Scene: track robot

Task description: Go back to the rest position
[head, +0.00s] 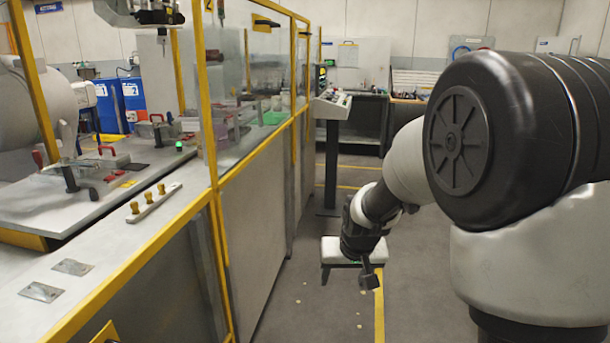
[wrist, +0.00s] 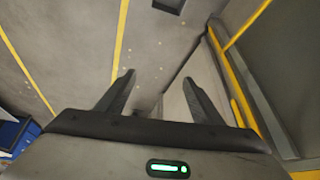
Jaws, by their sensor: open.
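My gripper (wrist: 158,90) shows in the wrist view with its two dark fingers spread wide apart and nothing between them. Grey floor lies beyond the fingertips. In the head view my arm reaches down from the right, and my gripper (head: 370,278) hangs low over the aisle at its end, beside the panelled workstation.
A yellow-framed enclosure (head: 165,233) with glass panels runs along the left. A console on a dark post (head: 331,165) stands farther back.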

